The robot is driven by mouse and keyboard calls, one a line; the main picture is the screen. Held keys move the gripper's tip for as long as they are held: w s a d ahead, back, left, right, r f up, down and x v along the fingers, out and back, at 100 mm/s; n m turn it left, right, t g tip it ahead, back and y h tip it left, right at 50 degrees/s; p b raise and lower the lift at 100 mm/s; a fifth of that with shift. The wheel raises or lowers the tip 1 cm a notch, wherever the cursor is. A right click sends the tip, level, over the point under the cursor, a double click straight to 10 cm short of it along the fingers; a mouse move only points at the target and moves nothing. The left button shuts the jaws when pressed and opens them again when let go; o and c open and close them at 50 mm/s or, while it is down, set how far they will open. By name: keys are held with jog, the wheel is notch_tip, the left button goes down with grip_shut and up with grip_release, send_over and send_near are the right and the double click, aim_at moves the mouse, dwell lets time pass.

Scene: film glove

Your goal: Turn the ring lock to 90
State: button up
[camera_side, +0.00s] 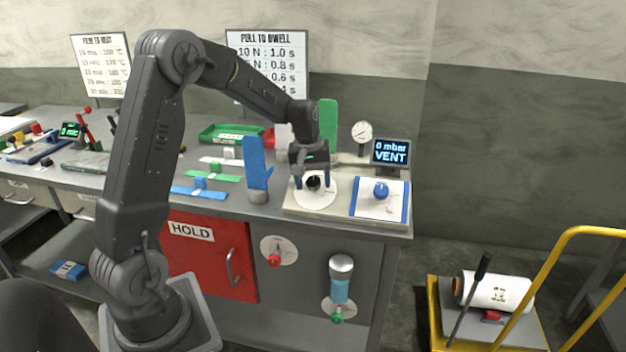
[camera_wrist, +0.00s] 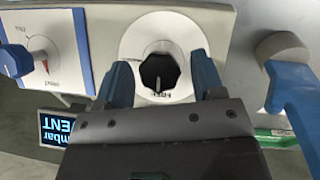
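A black faceted knob (camera_side: 314,183) sits on a round white dial (camera_side: 318,199) on the bench's raised right panel. It is the likely ring lock, though no name is readable. In the wrist view the black knob (camera_wrist: 160,74) has a light pointer line toward the lower edge, near small upside-down lettering that I cannot read surely. My gripper (camera_side: 312,181) points down over the dial. Its blue fingers stand apart on either side of the knob, and in the wrist view a gap shows between each finger and the knob. My gripper (camera_wrist: 161,72) is open and holds nothing.
A blue glove shape (camera_side: 257,163) stands just left of the dial, a green one (camera_side: 328,120) behind. Right are a blue knob on a white plate (camera_side: 381,189) and a display (camera_side: 391,152) reading "0 mbar VENT". A gauge (camera_side: 361,132) stands behind.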

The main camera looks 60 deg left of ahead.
jog(key=c, duration=0.8)
jog(key=shift+m, duration=0.3)
jog(key=m, duration=0.1)
jog(key=m+g+y, duration=0.1)
jog(key=m, duration=0.1)
jog(key=shift+w+d+g, duration=0.1)
jog(key=shift+w+g, duration=0.05)
jog(key=shift+g, duration=0.15)
jog(key=m+g+y, duration=0.1)
jog(key=m+y, duration=0.1)
jog(key=m, duration=0.2)
jog(key=shift+d, duration=0.1)
jog(key=m+y, duration=0.2)
jog(key=m, duration=0.2)
jog(key=shift+d+y, duration=0.1)
jog(key=shift+y, duration=0.2)
jog(key=m+y, duration=0.1)
jog(key=m, duration=0.3)
jog(key=shift+y, duration=0.4)
jog(key=shift+m, duration=0.3)
jog(key=o, duration=0.9)
jog(key=shift+f, duration=0.1)
